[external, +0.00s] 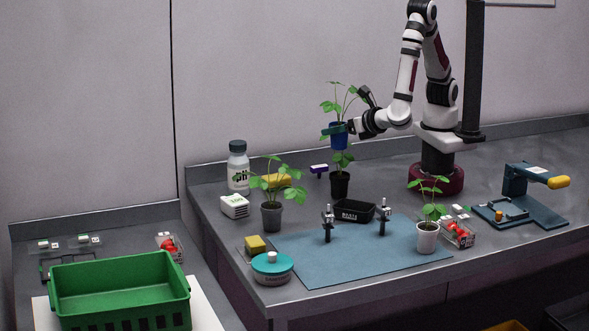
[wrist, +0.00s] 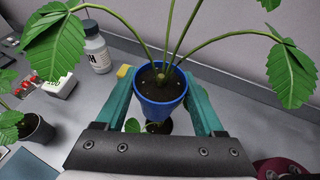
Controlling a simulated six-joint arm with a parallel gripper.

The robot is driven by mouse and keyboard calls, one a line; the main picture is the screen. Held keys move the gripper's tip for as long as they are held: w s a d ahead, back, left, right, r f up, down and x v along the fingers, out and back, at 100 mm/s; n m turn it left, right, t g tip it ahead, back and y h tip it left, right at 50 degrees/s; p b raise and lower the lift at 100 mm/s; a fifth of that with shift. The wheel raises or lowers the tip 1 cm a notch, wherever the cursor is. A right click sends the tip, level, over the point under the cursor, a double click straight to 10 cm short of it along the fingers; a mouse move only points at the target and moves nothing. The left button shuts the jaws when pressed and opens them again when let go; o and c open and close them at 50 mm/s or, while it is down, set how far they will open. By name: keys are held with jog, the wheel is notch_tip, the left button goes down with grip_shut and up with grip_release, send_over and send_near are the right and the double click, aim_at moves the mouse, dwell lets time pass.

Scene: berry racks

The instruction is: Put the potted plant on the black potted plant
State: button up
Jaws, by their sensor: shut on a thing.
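My gripper (external: 338,129) is shut on a blue potted plant (external: 338,140) and holds it upright in the air. In the wrist view the blue pot (wrist: 160,92) sits between the two teal fingers, with soil and several leafy stems. The black potted plant (external: 340,184) stands on the table directly below the blue pot in the external view. Its leaves show just under the blue pot, and whether they touch it I cannot tell. In the wrist view the black potted plant is mostly hidden behind the blue pot and my gripper.
A grey potted plant (external: 271,216) and a white potted plant (external: 427,237) stand near the blue mat (external: 330,262). A white bottle (external: 238,170) and a timer (external: 234,206) are to the left. A black tray (external: 353,211) lies in front of the black pot. A green crate (external: 120,290) is front left.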

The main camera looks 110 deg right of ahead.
jog(key=f, duration=0.5)
jog(key=d+f, duration=0.1)
jog(key=f, duration=0.1)
jog(key=shift+s+f, duration=0.4)
jog(key=shift+f, duration=0.1)
